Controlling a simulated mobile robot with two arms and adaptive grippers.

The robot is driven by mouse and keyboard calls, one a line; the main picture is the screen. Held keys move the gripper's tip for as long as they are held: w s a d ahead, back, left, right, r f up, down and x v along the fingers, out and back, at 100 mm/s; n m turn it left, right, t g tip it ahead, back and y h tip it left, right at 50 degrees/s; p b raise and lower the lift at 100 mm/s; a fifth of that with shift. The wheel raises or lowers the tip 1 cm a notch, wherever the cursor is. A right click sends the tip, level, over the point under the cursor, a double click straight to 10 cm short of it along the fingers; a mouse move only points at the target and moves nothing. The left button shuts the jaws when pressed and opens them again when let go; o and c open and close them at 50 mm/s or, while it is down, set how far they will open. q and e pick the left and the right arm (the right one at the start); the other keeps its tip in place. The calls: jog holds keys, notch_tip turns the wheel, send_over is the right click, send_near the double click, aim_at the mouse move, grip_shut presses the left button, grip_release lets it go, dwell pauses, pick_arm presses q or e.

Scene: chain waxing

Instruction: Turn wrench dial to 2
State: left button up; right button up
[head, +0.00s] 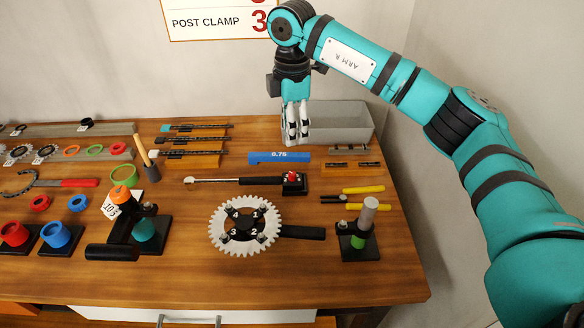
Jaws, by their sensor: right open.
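A long slim tool that looks like the wrench (240,181) lies across the middle of the table, with a silver shaft to the left and a black body to the right. Its right end sits at a small dark block with a red knob-like part (291,177), which I take for the dial. Its setting is too small to read. My right gripper (298,122) is open and empty, fingers pointing down, at the back of the table in front of the grey bin. It appears behind the red part and apart from it. My left gripper is out of view.
A toothed chainring (220,233) with bolts numbered 1 to 4 lies in front of the wrench. A blue 0.75 gauge (279,157) lies behind it. The grey bin (345,122) stands at the back right. A post stand (360,242) is front right. The front table strip is clear.

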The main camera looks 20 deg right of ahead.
aim_at(292, 173)
notch_tip(292, 173, down, 12)
jog(key=shift+r+p, duration=0.1)
jog(key=shift+p, duration=1.15)
jog(key=shift+f, duration=0.75)
jog(key=shift+c, duration=0.4)
grip_shut()
